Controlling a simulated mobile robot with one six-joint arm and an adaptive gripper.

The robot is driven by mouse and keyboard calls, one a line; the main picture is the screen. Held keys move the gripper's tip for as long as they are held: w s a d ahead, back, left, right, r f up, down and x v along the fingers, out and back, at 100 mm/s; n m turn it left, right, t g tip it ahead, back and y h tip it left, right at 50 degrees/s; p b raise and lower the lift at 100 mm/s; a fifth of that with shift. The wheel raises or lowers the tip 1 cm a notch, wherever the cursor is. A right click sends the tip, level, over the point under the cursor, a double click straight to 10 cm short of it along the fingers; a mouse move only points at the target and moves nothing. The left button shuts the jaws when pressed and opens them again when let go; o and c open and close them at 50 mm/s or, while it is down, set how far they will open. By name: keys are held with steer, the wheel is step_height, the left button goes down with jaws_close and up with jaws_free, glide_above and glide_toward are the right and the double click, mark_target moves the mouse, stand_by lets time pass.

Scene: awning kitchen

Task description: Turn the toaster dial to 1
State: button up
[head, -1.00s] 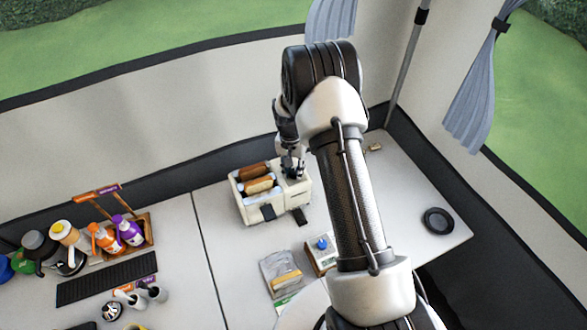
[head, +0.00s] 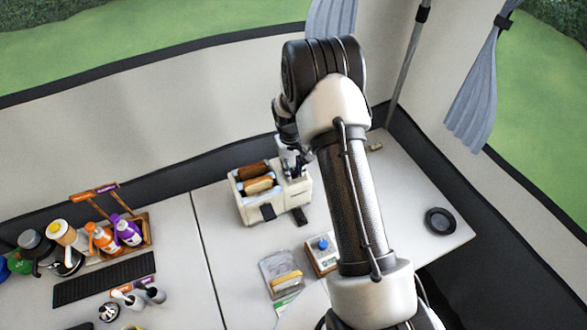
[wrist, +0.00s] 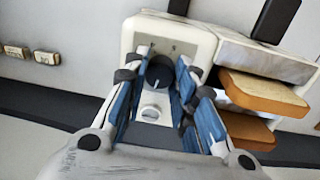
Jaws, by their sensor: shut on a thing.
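The white toaster (head: 252,212) stands on the table with slices of bread (head: 258,184) in its slots. In the wrist view its pale control panel (wrist: 185,42) shows a black round dial (wrist: 159,70), with small markings above it too small to read for certain. A silver screw-like knob (wrist: 151,113) sits below the dial. My gripper (wrist: 158,80) has its blue-padded fingers on both sides of the dial, shut on it. In the head view my gripper (head: 297,165) is at the toaster's far right end, partly hidden by my arm.
A bag (head: 280,272) and a small box with a blue knob (head: 322,252) lie in front of the toaster. A black round dish (head: 440,221) is at right. Bottles in a wooden caddy (head: 128,232) stand at left. The fabric wall is close behind.

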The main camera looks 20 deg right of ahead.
steer(key=shift+n, duration=1)
steer(key=o, duration=1.1)
steer(key=r, duration=1.2)
steer(key=shift+s+a, duration=0.1)
steer(key=shift+a, duration=0.25)
